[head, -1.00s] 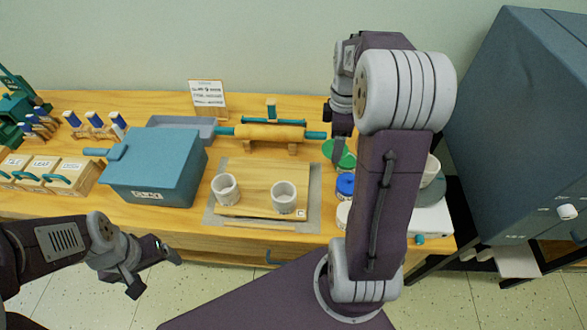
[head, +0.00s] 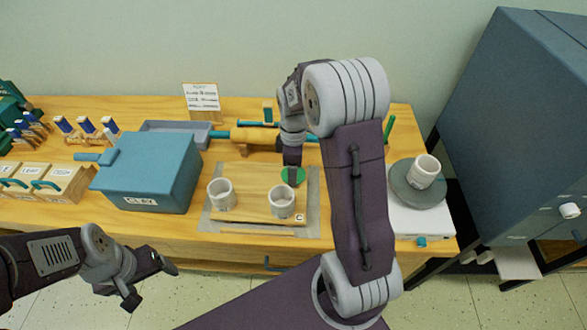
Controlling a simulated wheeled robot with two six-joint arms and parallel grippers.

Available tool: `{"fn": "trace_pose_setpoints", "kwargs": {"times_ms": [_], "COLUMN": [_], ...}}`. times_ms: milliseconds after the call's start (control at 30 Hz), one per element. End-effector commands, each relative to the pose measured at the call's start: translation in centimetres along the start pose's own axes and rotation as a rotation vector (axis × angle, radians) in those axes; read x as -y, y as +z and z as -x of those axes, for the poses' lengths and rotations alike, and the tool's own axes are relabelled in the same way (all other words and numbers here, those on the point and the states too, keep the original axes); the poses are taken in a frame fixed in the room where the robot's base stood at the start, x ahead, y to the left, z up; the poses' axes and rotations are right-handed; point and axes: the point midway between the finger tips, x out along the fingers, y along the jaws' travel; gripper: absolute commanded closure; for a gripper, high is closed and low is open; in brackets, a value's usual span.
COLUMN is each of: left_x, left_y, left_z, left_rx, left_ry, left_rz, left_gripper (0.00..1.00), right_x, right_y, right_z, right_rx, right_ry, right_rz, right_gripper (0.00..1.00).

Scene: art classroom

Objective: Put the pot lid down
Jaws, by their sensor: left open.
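The green round pot lid (head: 293,176) is at the tip of my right gripper (head: 292,164), over the back right part of the wooden board (head: 262,180). The gripper comes down on it from behind my raised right arm. The fingers are small and partly hidden, but the lid has moved along with them. I cannot tell whether the lid touches the board. My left gripper (head: 149,284) is open and empty, low in front of the table, away from the lid.
Two white cups stand on the board, one left (head: 221,194) and one just in front of the lid (head: 282,202). A blue clay box (head: 150,175) is left. A rolling pin (head: 255,135) lies behind. A cup (head: 424,171) sits on a grey wheel at right. My arm hides the table between.

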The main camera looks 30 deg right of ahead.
Motion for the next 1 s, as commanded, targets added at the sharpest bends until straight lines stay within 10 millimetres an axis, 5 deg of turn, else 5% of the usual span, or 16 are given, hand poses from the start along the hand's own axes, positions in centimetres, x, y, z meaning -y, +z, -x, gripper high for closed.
{"fn": "trace_pose_setpoints", "kwargs": {"times_ms": [200, 233, 300, 667, 1000], "left_x": [0.0, 0.0, 0.0, 0.0, 0.0], "left_y": [0.0, 0.0, 0.0, 0.0, -0.2], "left_z": [-0.2, -0.1, -0.1, 0.2, 2.1], "left_rx": [0.0, 0.0, 0.0, 0.0, 0.0], "left_ry": [0.0, 0.0, 0.0, 0.0, 0.0], "left_rz": [0.0, 0.0, 0.0, 0.0, 0.0], "left_gripper": [0.19, 0.19, 0.19, 0.19, 0.19], "right_x": [0.0, 0.0, 0.0, -0.1, -0.1], "right_y": [0.0, 0.0, 0.0, 0.0, 0.0], "right_z": [-0.4, -0.3, -0.3, 0.4, 8.7], "right_rx": [0.0, 0.0, 0.0, -0.001, -0.001], "right_ry": [-0.001, -0.001, 0.0, 0.002, 0.003], "right_rz": [0.0, 0.0, 0.0, 0.0, 0.0], "right_gripper": [0.72, 0.29, 0.13, 0.13, 0.13]}}
